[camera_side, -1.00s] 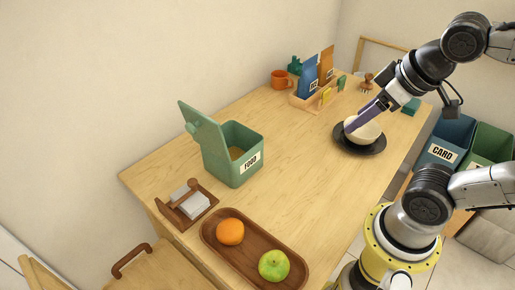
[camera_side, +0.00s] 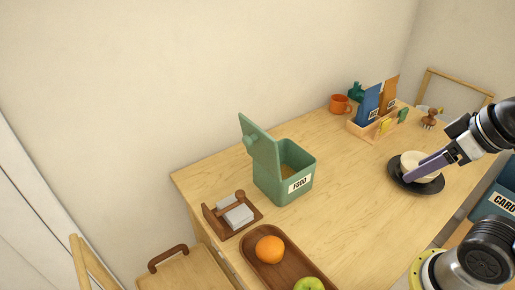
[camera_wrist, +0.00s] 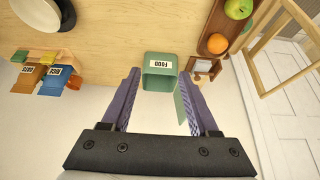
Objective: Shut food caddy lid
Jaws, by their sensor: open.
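The green food caddy (camera_side: 286,180), labelled FOOD, stands upright on the table. Its lid (camera_side: 262,152) is open and stands up steeply at the caddy's left side, a round knob on its outer face. The wrist view shows the caddy (camera_wrist: 158,80) between and beyond my fingers, with part of the lid (camera_wrist: 181,108) beside the right finger. My gripper (camera_side: 408,178) is open and empty. In the side view it is well to the right of the caddy, overlapping the cream bowl in the picture; I cannot tell its height above the table.
The cream bowl (camera_side: 420,163) sits on a dark plate (camera_side: 398,182). A wooden tray (camera_side: 255,263) holds an orange and an apple. A wooden napkin holder (camera_side: 226,228) is near the caddy. A packet rack (camera_side: 365,132) and orange mug (camera_side: 340,104) stand behind. Table between caddy and plate is clear.

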